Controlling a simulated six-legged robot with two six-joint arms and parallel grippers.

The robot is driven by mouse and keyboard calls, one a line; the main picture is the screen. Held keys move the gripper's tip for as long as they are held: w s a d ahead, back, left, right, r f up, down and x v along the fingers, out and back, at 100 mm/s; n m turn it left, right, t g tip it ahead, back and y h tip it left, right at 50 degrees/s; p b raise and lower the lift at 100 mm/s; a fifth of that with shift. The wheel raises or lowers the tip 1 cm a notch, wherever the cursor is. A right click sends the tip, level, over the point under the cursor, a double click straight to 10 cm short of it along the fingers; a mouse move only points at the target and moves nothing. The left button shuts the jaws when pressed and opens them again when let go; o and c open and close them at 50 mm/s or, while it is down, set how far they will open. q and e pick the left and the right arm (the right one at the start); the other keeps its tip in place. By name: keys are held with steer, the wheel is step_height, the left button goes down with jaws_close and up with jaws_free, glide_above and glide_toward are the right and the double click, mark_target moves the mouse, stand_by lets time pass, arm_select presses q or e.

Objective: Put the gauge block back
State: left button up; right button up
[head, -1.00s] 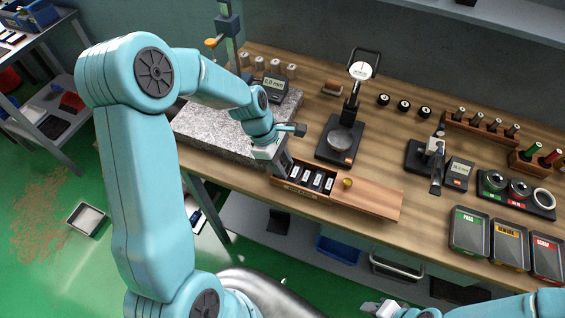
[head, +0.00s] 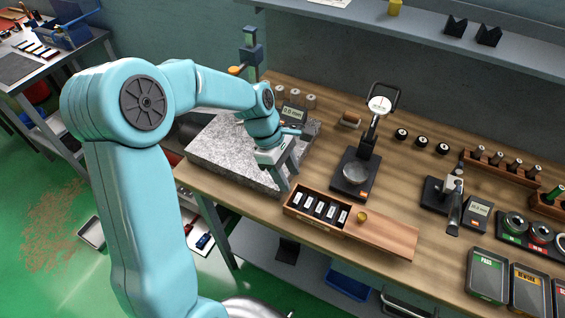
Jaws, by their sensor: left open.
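An open wooden gauge block box (head: 340,233) sits near the front edge of the bench. Several dark slots in it hold gauge blocks (head: 320,208) with white faces, side by side. I cannot tell which one is the task's block. My left gripper (head: 287,180) points down just behind the box's left end, by the front right edge of the granite plate (head: 215,150). Its jaws are open, and I see no block between them. Its wrist hides part of the plate. My right gripper is out of view.
The sliding wooden lid (head: 390,236) extends right from the box, with a brass knob (head: 362,216) by its left end. A dial gauge stand (head: 352,172) stands behind the box. A pass tray (head: 487,275) lies far right.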

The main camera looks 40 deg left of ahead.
arm_select(q)
steer(key=v, duration=0.4)
steer(key=shift+a+r, duration=0.1)
steer(key=shift+r, duration=0.1)
steer(key=shift+s, duration=0.1)
stand_by(0.3)
